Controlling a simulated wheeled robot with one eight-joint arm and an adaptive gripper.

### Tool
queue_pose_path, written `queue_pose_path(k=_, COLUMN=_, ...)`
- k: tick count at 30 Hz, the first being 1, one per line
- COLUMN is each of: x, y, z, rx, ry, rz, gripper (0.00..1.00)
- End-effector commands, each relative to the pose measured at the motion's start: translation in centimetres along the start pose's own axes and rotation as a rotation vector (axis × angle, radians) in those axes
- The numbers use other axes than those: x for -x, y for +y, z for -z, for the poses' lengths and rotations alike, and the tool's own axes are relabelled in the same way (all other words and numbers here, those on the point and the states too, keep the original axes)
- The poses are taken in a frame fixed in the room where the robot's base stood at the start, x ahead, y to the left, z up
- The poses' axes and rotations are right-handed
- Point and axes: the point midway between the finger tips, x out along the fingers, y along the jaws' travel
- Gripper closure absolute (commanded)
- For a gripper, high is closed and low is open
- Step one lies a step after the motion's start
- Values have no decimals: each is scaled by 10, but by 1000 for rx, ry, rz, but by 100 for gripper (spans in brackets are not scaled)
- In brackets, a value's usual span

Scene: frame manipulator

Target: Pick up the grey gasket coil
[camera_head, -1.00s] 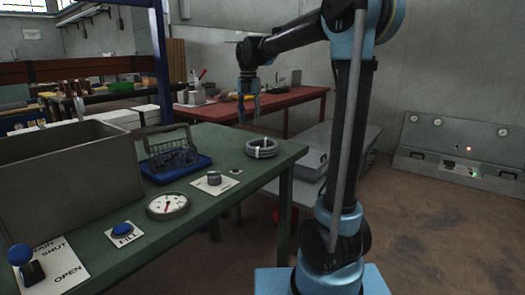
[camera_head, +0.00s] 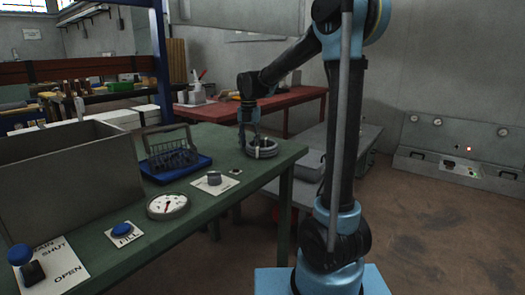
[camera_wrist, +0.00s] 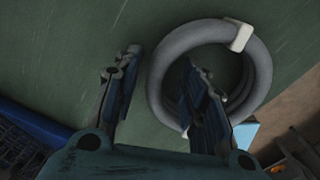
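The grey gasket coil (camera_head: 262,149) lies flat on the green table (camera_head: 215,222) near its far right corner. In the wrist view the coil (camera_wrist: 176,42) is a thick grey ring with a white tie on its upper right. My gripper (camera_head: 250,140) is low over the coil, pointing down. In the wrist view my gripper (camera_wrist: 155,75) is open, with one finger left of the ring, over bare table, and the other over the ring's opening. The coil's left side shows between the fingers. Whether the fingers touch it, I cannot tell.
A blue tray (camera_head: 186,171) with a wire basket (camera_head: 170,150) stands left of the coil. The table's right edge is close to the coil.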

Motion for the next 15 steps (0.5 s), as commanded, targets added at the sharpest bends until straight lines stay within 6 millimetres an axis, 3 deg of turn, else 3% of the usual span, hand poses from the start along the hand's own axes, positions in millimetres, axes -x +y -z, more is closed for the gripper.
queue_pose_path(k=8, x=-2, y=0, z=0, rx=0, ry=0, rz=0, gripper=61)
queue_pose_path(k=13, x=-2, y=0, z=0, rx=0, ry=0, rz=0, gripper=99)
queue_pose_path(k=15, x=-2, y=0, z=0, rx=0, ry=0, rz=0, gripper=100)
